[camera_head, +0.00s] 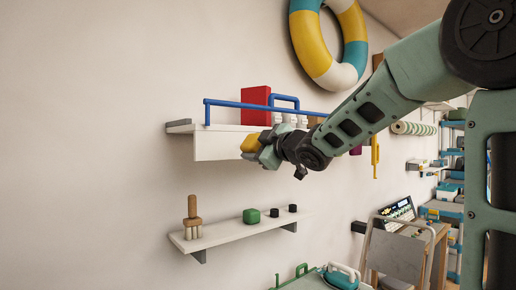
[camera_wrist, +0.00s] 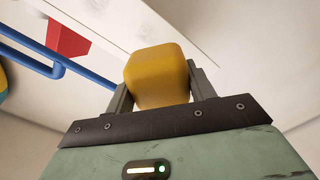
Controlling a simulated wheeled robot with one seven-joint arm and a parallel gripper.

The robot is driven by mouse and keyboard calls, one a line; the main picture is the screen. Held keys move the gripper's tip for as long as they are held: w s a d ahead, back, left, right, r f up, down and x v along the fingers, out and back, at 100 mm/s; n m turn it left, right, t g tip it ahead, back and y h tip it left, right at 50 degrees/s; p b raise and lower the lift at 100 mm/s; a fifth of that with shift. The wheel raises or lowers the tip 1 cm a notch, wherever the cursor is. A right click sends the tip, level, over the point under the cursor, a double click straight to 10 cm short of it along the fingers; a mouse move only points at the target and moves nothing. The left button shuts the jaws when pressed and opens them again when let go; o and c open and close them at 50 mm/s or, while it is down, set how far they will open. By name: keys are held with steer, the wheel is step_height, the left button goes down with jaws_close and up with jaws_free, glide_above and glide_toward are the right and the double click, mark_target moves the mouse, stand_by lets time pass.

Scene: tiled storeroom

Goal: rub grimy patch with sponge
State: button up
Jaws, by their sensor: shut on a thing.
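My gripper (camera_head: 259,149) is shut on a yellow block-shaped sponge (camera_head: 250,143), also seen between the fingers in the wrist view (camera_wrist: 157,77). The sponge is in front of the white front board (camera_head: 214,146) of the upper wall shelf, near its lower edge. I cannot tell whether it touches the board. In the wrist view the pale board (camera_wrist: 190,22) lies beyond the sponge, with a few faint dark marks. I cannot make out a clear grimy patch; my arm and gripper hide part of the board in the head view.
A blue rail (camera_head: 236,104) runs along the upper shelf, with a red box (camera_head: 256,105) behind it. A striped ring (camera_head: 345,45) hangs above. Wall at left is bare.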

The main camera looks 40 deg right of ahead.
mark_target(233, 146)
steer(key=shift+w+a, duration=0.1)
steer(key=shift+w, duration=2.65)
steer(key=shift+w, duration=1)
steer(key=shift+d+p, duration=2.85)
steer(key=shift+d, duration=4.45)
steer(key=shift+a+f+b, duration=0.15)
steer(key=shift+a+b, duration=3.55)
steer(key=shift+a, duration=3.7)
